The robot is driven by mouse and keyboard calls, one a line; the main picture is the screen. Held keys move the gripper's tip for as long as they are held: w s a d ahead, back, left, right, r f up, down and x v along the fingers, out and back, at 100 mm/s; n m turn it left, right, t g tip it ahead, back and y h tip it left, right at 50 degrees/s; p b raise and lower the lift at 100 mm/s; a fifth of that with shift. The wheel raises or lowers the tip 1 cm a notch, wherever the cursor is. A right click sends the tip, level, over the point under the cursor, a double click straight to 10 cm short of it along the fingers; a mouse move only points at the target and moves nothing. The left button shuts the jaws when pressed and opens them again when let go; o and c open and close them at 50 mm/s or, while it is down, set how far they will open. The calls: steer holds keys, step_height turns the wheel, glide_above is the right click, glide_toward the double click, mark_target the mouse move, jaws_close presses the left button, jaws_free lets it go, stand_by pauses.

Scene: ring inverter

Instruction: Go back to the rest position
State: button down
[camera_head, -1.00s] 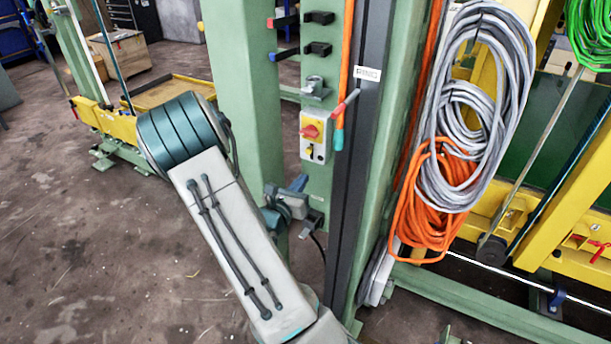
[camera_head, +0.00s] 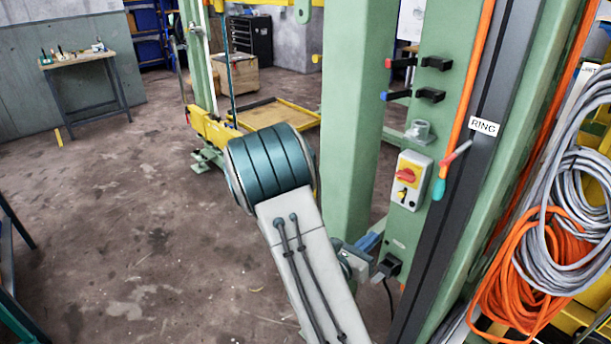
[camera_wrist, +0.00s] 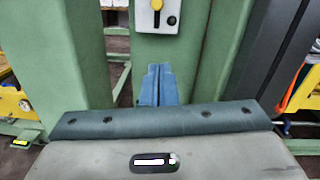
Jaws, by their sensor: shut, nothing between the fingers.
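My gripper (camera_wrist: 158,84) shows in the wrist view as two blue fingers side by side, shut and empty. They point at the green machine column, below a grey switch box (camera_wrist: 158,14). In the head view my gripper (camera_head: 369,242) is partly hidden behind my own arm, low in front of the green panel. The switch box (camera_head: 408,181) there has a red knob and a yellow part, and it sits above and to the right of my gripper. Whether the fingers touch the panel cannot be told.
A green column (camera_head: 352,110) stands close behind my arm. Orange cable (camera_head: 530,270) and grey cable (camera_head: 565,220) hang at the right. A workbench (camera_head: 80,62) stands at the far left. Open floor (camera_head: 120,230) lies to the left.

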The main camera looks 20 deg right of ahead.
steer(key=s+a+r+m+g+y, duration=0.25)
steer(key=s+m+g, duration=0.25)
steer(key=s+m, duration=0.25)
steer(key=s+a+r+m+g+y, duration=0.1)
steer(key=s+m+g+y, duration=0.4)
steer(key=m, duration=0.4)
steer(key=a+r+m+t+y, duration=0.2)
steer(key=a+r+m+y, duration=0.1)
steer(key=a, duration=0.5)
steer(key=s+a+r+m+t+y, duration=0.1)
steer(key=a+r+m+t+y, duration=0.2)
steer(key=a+m+y, duration=0.2)
steer(key=a+y, duration=0.1)
steer(key=a, duration=0.2)
steer(key=shift+s, duration=0.2)
steer(key=shift+a, duration=0.1)
